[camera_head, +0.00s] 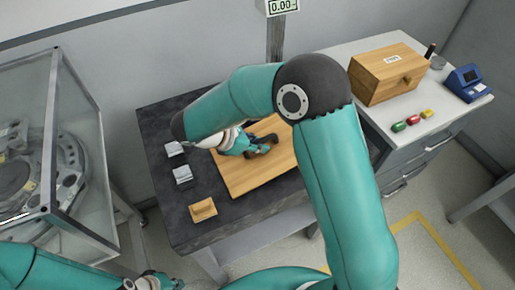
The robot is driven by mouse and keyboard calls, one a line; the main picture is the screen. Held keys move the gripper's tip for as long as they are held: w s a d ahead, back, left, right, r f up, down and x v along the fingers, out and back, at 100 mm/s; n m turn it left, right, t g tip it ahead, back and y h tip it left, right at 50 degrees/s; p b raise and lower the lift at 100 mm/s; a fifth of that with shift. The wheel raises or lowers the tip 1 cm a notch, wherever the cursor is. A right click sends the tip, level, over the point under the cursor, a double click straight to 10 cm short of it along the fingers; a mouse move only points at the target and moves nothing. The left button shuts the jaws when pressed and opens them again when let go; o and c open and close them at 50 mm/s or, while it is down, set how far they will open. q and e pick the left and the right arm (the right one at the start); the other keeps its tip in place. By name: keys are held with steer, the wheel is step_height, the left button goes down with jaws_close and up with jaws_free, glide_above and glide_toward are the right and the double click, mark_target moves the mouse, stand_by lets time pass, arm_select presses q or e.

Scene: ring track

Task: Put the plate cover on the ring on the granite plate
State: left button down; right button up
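The granite plate (160,190) is a dark slab in the middle of the view. A flat wooden board, which looks like the plate cover (245,181), lies over its middle and right part. My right arm arches in from the lower right, and its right gripper (268,146) is down over the cover's middle. Its dark fingers are small, and I cannot tell whether they grip anything. The arm hides part of the cover. I do not make out a ring. My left gripper (172,283) is low at the bottom edge, away from the plate, partly cut off.
Two grey blocks (183,174) and a small wooden block (203,209) sit along the granite's left side. A glass enclosure (50,150) stands left. A grey cabinet at right carries a wooden box (388,73), small coloured pieces (413,120) and a blue device (466,82). A display (281,6) stands behind.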

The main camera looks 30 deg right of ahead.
steer(key=shift+o, duration=1.1)
steer(key=shift+s+a+f, duration=0.1)
steer(key=shift+s+f, duration=0.1)
steer(key=shift+f, duration=0.3)
steer(key=shift+s+f, duration=0.2)
steer(key=shift+f, duration=0.25)
steer(key=shift+w+d+f, duration=0.15)
steer(key=shift+w+d, duration=0.05)
steer(key=shift+w+a+r, duration=0.1)
steer(key=shift+a+r, duration=0.05)
steer(key=shift+r, duration=0.05)
steer(key=shift+w+a+r, duration=0.15)
steer(key=shift+a+r, duration=0.25)
steer(key=v, duration=1.1)
steer(key=shift+d+r+b, duration=0.2)
steer(key=shift+r+b, duration=0.05)
steer(key=shift+b, duration=0.2)
steer(key=shift+w, duration=0.1)
